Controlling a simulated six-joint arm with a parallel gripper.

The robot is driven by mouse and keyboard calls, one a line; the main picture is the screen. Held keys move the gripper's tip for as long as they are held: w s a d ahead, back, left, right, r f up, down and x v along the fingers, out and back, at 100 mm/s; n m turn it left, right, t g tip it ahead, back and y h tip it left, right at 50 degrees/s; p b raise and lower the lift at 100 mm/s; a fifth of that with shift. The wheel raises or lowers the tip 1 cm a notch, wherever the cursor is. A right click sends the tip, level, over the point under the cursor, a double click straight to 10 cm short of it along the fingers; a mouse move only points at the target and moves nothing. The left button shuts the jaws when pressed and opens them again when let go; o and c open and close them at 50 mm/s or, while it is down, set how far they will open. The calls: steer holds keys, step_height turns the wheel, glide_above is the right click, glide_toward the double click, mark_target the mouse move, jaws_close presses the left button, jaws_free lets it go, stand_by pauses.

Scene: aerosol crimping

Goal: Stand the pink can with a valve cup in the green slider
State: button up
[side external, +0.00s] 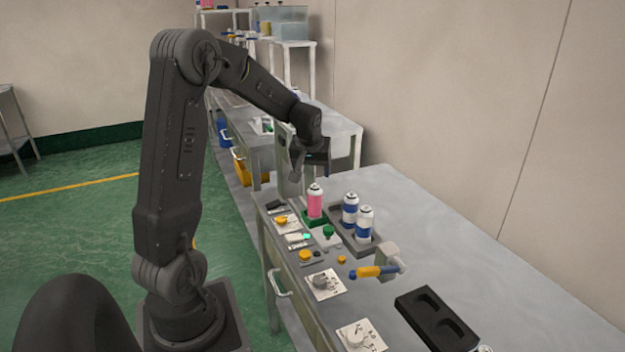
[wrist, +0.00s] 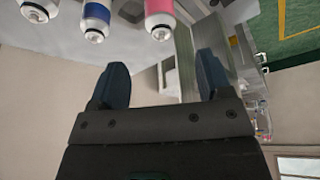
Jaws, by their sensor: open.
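The pink can (side external: 315,202) stands upright on the green slider (side external: 316,219) on the bench, with a pale valve top. Whether it is fully seated cannot be told. In the wrist view the pink can (wrist: 160,12) shows at the top edge, beyond the fingertips. My gripper (side external: 304,168) is open and empty, above and a little to the left of the can in the side view, apart from it. In the wrist view my gripper (wrist: 160,78) shows two dark fingers with nothing between them. The slider is not clearly visible in the wrist view.
Two blue-and-white cans (side external: 350,208) (side external: 365,222) stand in a dark tray (side external: 340,232) just right of the slider. Knobs and switches line the bench's front edge. The back right is clear.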

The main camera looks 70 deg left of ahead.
steer(key=s+d+r+m+t, duration=0.1)
steer(key=d+r+m, duration=0.15)
steer(key=d, duration=0.35)
steer(key=s+d+r+m+h, duration=0.1)
steer(key=s+d+r, duration=0.15)
steer(key=d, duration=0.35)
steer(key=s+d+r+m+t, duration=0.1)
steer(key=d+r+m, duration=0.1)
steer(key=d+r, duration=0.3)
steer(key=s+d+m+t+h, duration=0.1)
steer(key=s+d+m, duration=0.4)
steer(key=s+d, duration=0.6)
steer(key=d+h, duration=0.1)
steer(key=d, duration=0.2)
steer(key=shift+s+f+m+h, duration=0.25)
steer(key=shift+s+m+h, duration=0.05)
steer(key=shift+s+m, duration=0.05)
